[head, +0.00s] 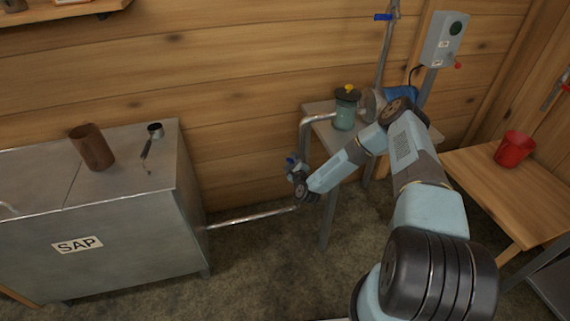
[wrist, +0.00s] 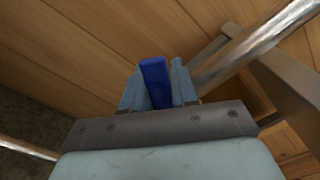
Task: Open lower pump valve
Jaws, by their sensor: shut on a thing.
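In the wrist view, a blue valve handle (wrist: 156,82) stands between the two fingers of my gripper (wrist: 158,88), which is shut on it. The handle points up and slightly left in that view. In the head view, my gripper (head: 292,163) is at the low pipe beside the pump table, left of the table's leg, and a bit of blue shows there. The valve body is hidden behind my wrist. Another blue handle (head: 383,17) is high on the upright pipe near the wall.
The metal SAP tank (head: 130,235) stands at left, with a brown cup (head: 91,147) on top. A pipe (head: 252,217) runs from it towards my gripper. The pump table (head: 319,108) carries a greenish canister (head: 345,110). A red cup (head: 513,149) sits on the wooden bench at right.

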